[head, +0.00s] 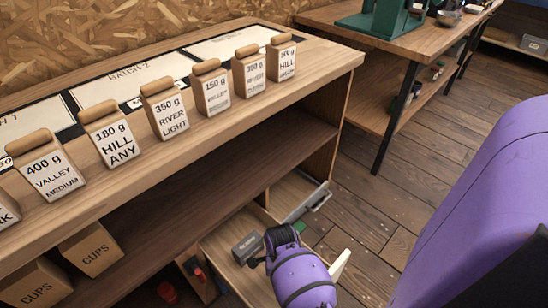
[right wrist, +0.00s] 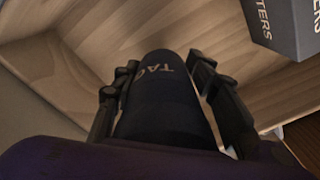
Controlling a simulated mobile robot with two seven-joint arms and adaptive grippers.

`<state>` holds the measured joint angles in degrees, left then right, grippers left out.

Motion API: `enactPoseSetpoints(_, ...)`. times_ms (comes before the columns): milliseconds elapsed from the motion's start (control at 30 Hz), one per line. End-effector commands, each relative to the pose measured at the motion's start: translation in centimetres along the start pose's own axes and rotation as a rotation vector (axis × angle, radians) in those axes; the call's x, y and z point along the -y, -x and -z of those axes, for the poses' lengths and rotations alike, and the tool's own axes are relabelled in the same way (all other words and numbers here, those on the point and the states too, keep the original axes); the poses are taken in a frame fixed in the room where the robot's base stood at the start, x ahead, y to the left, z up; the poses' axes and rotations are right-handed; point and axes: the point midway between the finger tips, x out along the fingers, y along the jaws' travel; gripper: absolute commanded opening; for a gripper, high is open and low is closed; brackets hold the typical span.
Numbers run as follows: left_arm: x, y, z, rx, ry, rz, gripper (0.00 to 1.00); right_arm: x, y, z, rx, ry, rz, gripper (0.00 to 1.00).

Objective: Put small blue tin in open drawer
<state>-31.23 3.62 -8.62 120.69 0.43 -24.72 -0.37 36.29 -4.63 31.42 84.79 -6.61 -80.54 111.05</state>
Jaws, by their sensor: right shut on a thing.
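The small blue tin (right wrist: 160,105) is a dark navy cylinder with pale lettering, partly readable as "TAC". My right gripper (right wrist: 163,64) is shut on it, one finger on each side. In the right wrist view the tin is over the pale wooden inside of the open drawer (right wrist: 110,30); I cannot tell whether it touches the bottom. In the head view my right gripper (head: 281,236) is over the open drawer (head: 222,240), low at the shelf unit's right end, and mostly hides the tin. My left gripper is not in view.
A grey box (head: 247,248) stands in the drawer beside my gripper; its lettering ends in "TERS" in the right wrist view (right wrist: 290,25). Several labelled bags, such as the River Light bag (head: 165,110), line the counter above. Cups boxes (head: 90,248) sit on the lower left.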

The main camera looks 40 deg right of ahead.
Motion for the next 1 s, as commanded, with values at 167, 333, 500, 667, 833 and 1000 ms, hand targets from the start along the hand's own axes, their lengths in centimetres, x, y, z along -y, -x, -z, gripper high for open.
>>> enactPoseSetpoints(167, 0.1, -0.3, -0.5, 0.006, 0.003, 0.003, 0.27, 0.1, -1.4, -0.1, 0.0, 0.001, 0.0, 0.05)
enactPoseSetpoints(333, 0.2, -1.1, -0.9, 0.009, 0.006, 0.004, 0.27, 0.1, -3.9, 0.0, -0.002, 0.001, 0.0, 0.05)
enactPoseSetpoints(500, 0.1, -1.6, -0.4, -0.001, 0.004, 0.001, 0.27, 0.1, -4.6, -0.1, 0.001, 0.001, 0.001, 0.05)
enactPoseSetpoints(667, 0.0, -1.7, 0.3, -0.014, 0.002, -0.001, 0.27, 0.1, -4.5, -0.1, 0.001, 0.001, 0.002, 0.05)
enactPoseSetpoints(833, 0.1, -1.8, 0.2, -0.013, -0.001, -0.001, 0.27, 0.1, -5.0, -0.1, 0.002, 0.001, 0.001, 0.05)
enactPoseSetpoints(1000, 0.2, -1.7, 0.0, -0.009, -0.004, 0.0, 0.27, 0.1, -5.0, -0.1, 0.001, 0.001, 0.001, 0.59)
